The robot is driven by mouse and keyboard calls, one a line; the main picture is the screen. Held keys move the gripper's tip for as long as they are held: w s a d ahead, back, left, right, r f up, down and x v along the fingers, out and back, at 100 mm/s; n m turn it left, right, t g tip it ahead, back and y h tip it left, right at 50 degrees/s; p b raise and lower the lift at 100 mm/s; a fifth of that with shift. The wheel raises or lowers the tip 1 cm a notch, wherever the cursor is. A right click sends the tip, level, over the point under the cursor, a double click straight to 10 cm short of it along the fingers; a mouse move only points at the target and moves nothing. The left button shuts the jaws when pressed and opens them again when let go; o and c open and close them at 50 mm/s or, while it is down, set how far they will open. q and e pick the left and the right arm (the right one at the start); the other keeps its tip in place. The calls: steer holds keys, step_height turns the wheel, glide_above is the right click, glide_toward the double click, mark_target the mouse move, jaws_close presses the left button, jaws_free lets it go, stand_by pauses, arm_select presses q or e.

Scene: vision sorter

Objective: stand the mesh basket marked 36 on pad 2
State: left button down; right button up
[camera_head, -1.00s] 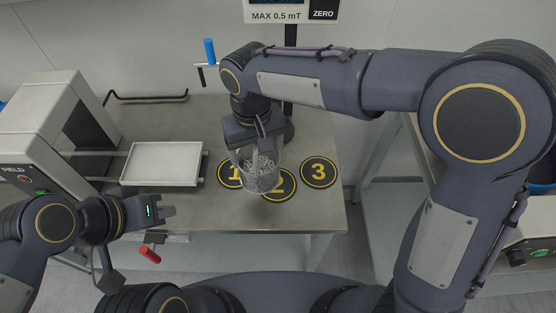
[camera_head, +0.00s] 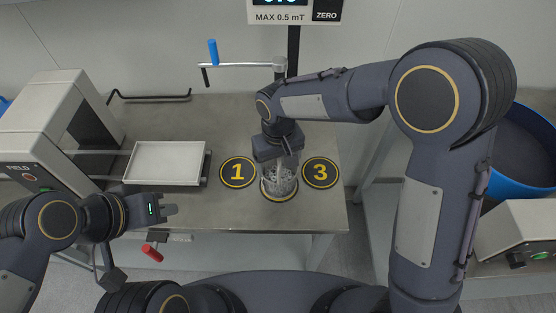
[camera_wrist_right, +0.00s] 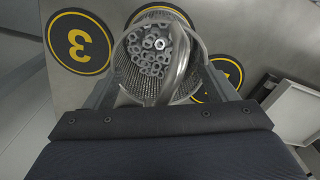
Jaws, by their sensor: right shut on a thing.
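The mesh basket (camera_head: 280,184), filled with grey metal nuts, sits over pad 2 (camera_head: 280,200), between pad 1 (camera_head: 238,173) and pad 3 (camera_head: 321,173). Only the pad's near rim shows; its number is covered. I cannot tell whether the base touches the pad. My right gripper (camera_head: 288,160) is above the basket, shut on its handle. In the right wrist view the basket (camera_wrist_right: 128,76) is between the fingers, with the handle arching across it. No mark 36 is readable. My left gripper (camera_head: 171,209) is empty near the table's front edge; its finger gap is unclear.
A white tray (camera_head: 164,163) lies left of pad 1. A grey arch-shaped device (camera_head: 50,110) stands farther left. A red-handled lever (camera_head: 152,252) is at the table's front edge. A blue-handled crank (camera_head: 213,52) and a display post (camera_head: 292,50) rise behind the pads. A blue bin (camera_head: 525,150) stands right.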

steer(key=shift+f, duration=0.15)
steer(key=o, duration=2)
steer(key=shift+o, duration=0.2)
